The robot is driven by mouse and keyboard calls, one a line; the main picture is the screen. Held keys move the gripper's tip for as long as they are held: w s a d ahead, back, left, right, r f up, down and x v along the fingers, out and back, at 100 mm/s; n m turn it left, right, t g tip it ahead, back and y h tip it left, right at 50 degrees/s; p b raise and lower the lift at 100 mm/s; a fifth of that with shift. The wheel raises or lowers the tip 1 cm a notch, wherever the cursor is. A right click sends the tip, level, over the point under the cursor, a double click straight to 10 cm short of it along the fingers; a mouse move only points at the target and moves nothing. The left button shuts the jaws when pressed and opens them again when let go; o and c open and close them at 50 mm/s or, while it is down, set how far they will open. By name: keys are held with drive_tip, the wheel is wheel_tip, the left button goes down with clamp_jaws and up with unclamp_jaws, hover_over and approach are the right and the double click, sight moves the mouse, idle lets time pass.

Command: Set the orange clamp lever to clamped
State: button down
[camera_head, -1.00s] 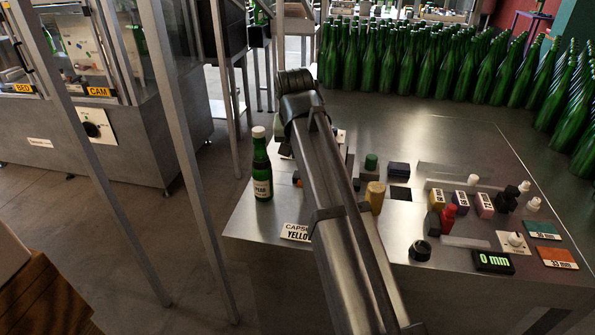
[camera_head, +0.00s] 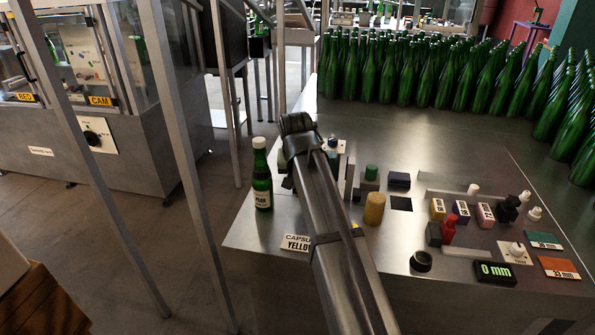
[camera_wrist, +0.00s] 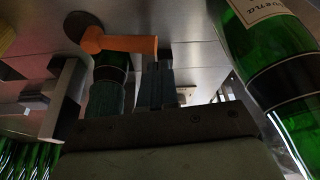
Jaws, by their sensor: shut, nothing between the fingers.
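The orange clamp lever (camera_wrist: 125,43) shows in the wrist view, with its round end at the left and its bar pointing right. My gripper (camera_wrist: 158,72) has its two dark fingers together and empty. Its fingertips appear just beside the free end of the lever; I cannot tell whether they touch. In the head view my arm hides the lever and the gripper's fingers.
A green bottle with a white cap (camera_head: 262,178) stands left of my arm; a green bottle fills the right of the wrist view (camera_wrist: 262,45). A yellow cylinder (camera_head: 375,208) and small controls stand to the right. Many green bottles (camera_head: 430,70) crowd the back.

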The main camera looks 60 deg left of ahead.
drive_tip(key=shift+w+a+f, duration=0.1)
drive_tip(key=shift+a+f, duration=0.05)
drive_tip(key=shift+f, duration=0.5)
